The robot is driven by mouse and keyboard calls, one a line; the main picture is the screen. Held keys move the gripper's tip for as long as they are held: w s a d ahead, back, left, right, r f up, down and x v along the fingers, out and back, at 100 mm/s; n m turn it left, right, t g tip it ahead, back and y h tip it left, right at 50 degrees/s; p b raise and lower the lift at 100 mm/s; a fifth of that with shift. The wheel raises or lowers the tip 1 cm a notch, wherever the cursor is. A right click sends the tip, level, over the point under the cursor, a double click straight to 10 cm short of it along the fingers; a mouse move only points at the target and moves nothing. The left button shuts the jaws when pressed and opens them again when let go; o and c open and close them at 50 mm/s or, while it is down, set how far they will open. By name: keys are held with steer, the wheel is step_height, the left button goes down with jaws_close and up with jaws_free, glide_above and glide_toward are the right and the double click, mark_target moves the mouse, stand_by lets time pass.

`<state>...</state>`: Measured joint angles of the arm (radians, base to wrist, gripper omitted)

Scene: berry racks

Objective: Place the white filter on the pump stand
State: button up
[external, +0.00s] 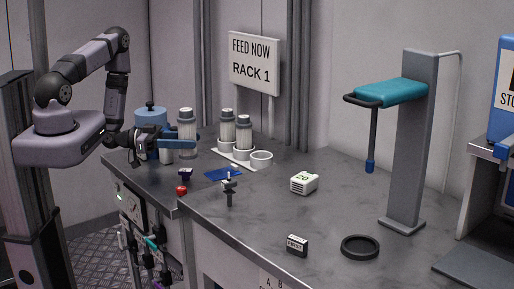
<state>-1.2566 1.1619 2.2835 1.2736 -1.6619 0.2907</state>
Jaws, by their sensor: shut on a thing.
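My gripper (177,144), with blue fingers, is at the back left of the bench. A finger crosses the lower part of a tall pale cylinder (187,125) with a light cap, which looks like the white filter. The gripper appears shut on it, and it stands upright; I cannot tell whether its base touches the bench. Two similar cylinders (227,127) (244,132) stand in a white rack (237,160), beside an empty white ring (262,161). A small white piece (166,155) shows below the fingers. I cannot tell for sure which thing is the pump stand.
A blue pot (150,117) stands behind my gripper. A blue mat (222,174), a red button (182,190), a white timer (304,183), a small dark box (297,245) and a black ring (360,247) lie on the bench. A grey post (410,150) carries a teal arm (392,92).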

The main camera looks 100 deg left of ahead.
steer(key=shift+m+h, duration=0.5)
steer(key=shift+h, duration=0.3)
steer(key=s+f+b, duration=0.1)
steer(key=f+b, duration=0.1)
steer(key=s+d+f+b, duration=0.1)
steer(key=s+f+b, duration=0.1)
steer(key=s+d+f+b, duration=0.1)
steer(key=s+f+b, duration=0.1)
steer(key=f, duration=0.1)
steer(key=shift+f, duration=0.1)
steer(key=shift+f+b, duration=1.8)
steer(key=shift+f, duration=0.05)
steer(key=shift+f, duration=0.15)
steer(key=o, duration=1.2)
